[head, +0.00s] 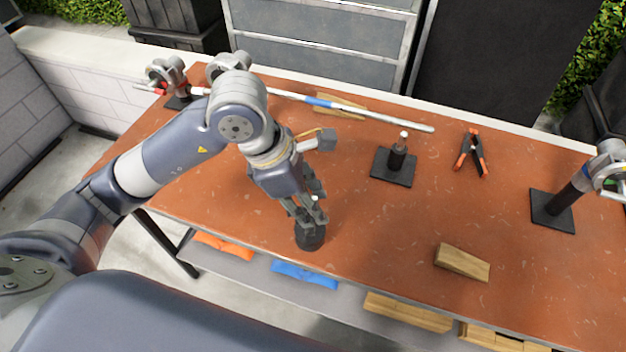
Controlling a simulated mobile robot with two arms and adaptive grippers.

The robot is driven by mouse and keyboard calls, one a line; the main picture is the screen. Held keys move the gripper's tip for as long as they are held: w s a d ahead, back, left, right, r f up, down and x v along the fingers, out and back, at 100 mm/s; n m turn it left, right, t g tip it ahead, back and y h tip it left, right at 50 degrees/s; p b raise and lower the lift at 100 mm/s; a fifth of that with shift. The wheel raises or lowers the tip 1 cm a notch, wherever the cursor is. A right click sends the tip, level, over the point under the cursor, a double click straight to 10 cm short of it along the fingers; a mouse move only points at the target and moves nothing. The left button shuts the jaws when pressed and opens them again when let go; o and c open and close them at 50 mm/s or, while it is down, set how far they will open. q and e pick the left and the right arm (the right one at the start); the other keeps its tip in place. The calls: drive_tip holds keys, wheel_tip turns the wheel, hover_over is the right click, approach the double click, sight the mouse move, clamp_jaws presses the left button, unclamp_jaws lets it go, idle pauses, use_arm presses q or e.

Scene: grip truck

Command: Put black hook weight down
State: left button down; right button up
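The black hook weight (310,237) is a short dark cylinder near the front edge of the brown table. It stands upright and looks to be at the table surface, though I cannot tell whether its base touches. My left gripper (306,212) points down onto it, its fingers around the weight's upper part, with a small pale tip showing between them. The fingers look closed on it. The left arm reaches in from the left. My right gripper is not in view.
A black post on a square base (393,167) stands mid-table, with an orange-tipped clamp (470,153) to its right. A wooden block (462,263) lies front right. Another black stand (553,208) is at the right. A long silver rod (375,116) lies along the back.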

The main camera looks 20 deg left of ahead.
use_arm(q)
drive_tip(key=w+a+f+p, duration=0.1)
drive_tip(key=w+f+p, duration=0.2)
drive_tip(key=w, duration=0.4)
drive_tip(key=shift+a+f+p, duration=0.35)
drive_tip(key=shift+f, duration=0.2)
drive_tip(key=shift+f, duration=0.1)
drive_tip(key=c, duration=1.1)
unclamp_jaws()
